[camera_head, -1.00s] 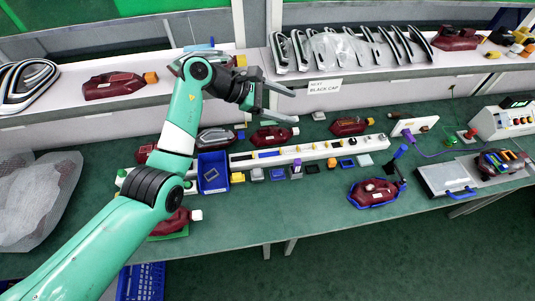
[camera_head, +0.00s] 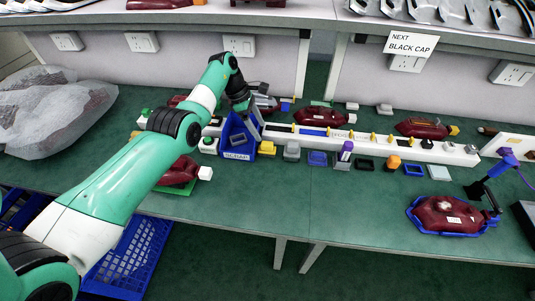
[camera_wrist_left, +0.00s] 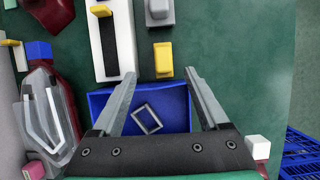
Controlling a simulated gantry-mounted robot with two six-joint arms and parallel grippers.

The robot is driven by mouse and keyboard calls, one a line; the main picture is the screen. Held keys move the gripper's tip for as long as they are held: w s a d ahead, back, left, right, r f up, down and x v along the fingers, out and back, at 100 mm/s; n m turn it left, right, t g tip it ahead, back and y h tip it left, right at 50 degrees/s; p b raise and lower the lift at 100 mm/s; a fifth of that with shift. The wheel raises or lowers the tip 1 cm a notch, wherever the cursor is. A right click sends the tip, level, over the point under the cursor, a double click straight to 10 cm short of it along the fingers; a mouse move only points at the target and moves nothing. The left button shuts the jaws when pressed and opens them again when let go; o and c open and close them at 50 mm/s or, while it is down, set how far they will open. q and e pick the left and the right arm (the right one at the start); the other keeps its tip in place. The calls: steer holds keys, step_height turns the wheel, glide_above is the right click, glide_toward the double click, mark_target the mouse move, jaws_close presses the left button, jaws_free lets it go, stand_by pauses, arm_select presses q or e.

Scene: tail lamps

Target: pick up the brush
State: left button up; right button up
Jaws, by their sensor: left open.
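My left gripper (camera_head: 247,120) is open and empty above the blue bin (camera_head: 228,145), which has a white label on its front. In the left wrist view the fingers (camera_wrist_left: 160,76) are spread over the same bin (camera_wrist_left: 98,103), and a small grey rectangular frame (camera_wrist_left: 147,119) lies inside it. A small yellow piece (camera_wrist_left: 163,59) is just beyond the bin, and a yellow item (camera_head: 267,148) also shows beside it in the head view. I cannot tell which item is the brush. My right gripper is not in view.
A long white rail (camera_head: 378,145) with yellow pegs runs right from the bin. Small blocks, including a purple-topped one (camera_head: 346,150), stand before it. Dark red lamp parts (camera_head: 305,117) lie behind. A red lamp in a blue holder (camera_head: 447,215) is at right; bare bench (camera_head: 310,200) lies in front.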

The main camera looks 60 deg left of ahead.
mark_target(266, 143)
arm_select(q)
steer(key=b+x, duration=0.1)
steer(key=x, duration=0.1)
steer(key=shift+f, duration=0.25)
steer(key=shift+w+d+f, duration=0.2)
steer(key=shift+f, duration=0.15)
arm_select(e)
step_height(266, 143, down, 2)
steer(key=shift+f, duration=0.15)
arm_select(q)
steer(key=b+x, duration=0.4)
steer(key=x, duration=0.1)
steer(key=shift+s+d+f, duration=0.15)
steer(key=shift+d, duration=0.05)
jaws_close()
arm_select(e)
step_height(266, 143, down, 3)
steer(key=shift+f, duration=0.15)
